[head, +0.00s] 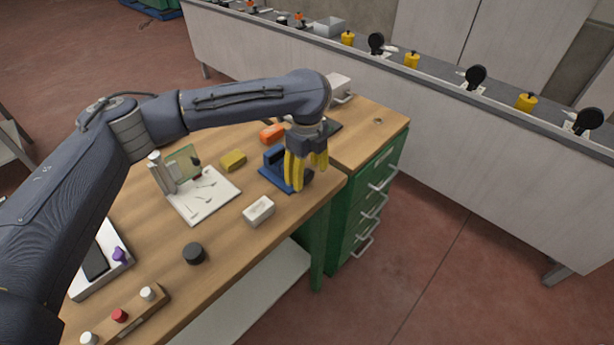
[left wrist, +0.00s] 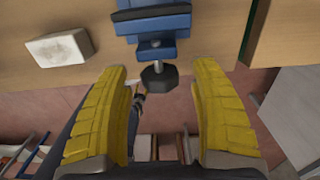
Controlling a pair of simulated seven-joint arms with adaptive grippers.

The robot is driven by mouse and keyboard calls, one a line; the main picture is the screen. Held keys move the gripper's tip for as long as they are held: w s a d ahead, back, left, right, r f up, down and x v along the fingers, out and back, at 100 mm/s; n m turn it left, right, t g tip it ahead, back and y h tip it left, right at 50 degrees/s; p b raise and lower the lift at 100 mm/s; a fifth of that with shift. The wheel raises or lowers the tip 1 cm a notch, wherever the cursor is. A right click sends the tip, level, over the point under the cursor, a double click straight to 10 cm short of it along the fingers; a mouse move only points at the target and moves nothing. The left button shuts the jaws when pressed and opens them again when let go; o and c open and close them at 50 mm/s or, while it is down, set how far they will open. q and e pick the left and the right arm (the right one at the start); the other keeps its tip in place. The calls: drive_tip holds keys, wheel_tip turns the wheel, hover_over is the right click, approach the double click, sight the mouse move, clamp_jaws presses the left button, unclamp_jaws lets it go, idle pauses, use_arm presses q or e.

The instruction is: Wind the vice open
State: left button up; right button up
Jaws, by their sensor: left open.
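A blue vice (head: 272,177) stands near the front edge of the wooden workbench; it also shows at the top of the left wrist view (left wrist: 152,24). A dark, many-sided knob (left wrist: 158,78) on a short screw sticks out from its front, past the bench edge. My left gripper (head: 307,173), with yellow padded fingers, is open and points down at the vice's front. In the left wrist view the knob shows between the two fingertips, with a gap on each side and no clear contact. My right gripper is not in view.
On the bench (head: 225,235) are a white block (head: 258,211), a yellow block (head: 233,160), an orange item (head: 272,133), a white plate with a glass holder (head: 205,204) and a black puck (head: 194,253). Green drawers (head: 360,205) stand right of the vice.

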use_arm(q)
drive_tip(key=shift+f, duration=0.8)
drive_tip(key=c, duration=1.4)
